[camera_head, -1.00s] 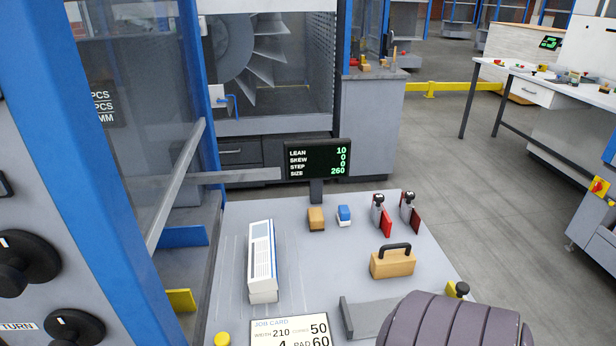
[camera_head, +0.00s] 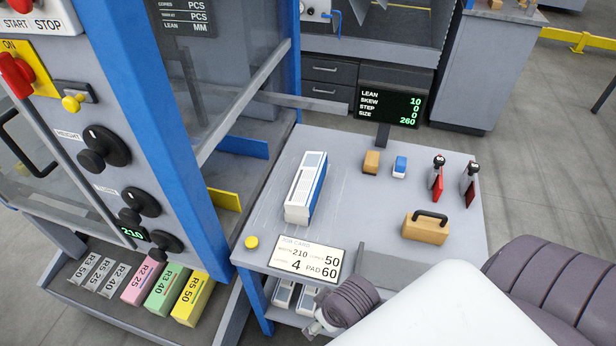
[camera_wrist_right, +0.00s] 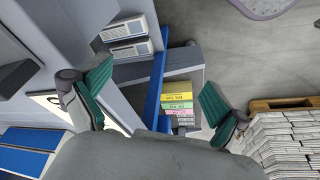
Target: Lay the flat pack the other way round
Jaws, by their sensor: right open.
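A flat pack (camera_head: 303,190), a long white bundle with printed lines and a blue strip along one side, lies on the grey table (camera_head: 270,210). It is left of the middle, behind the job card (camera_head: 305,260). My right arm comes in from the lower right of the head view, its wrist end near the table's front edge, apart from the pack. Its fingers are hidden there. In the right wrist view my right gripper (camera_wrist_right: 157,77) is open with nothing between its green-padded fingers. My left gripper is not in view.
A wooden block with a black handle (camera_head: 426,228), two red-bladed stamps (camera_head: 437,185), small blocks (camera_head: 371,162) and a display (camera_head: 390,104) stand on the table. Coloured boxes (camera_head: 190,297) sit low at left. Packs (camera_wrist_right: 128,28) lie below the tabletop. Newspaper stacks (camera_wrist_right: 285,145) stand at right.

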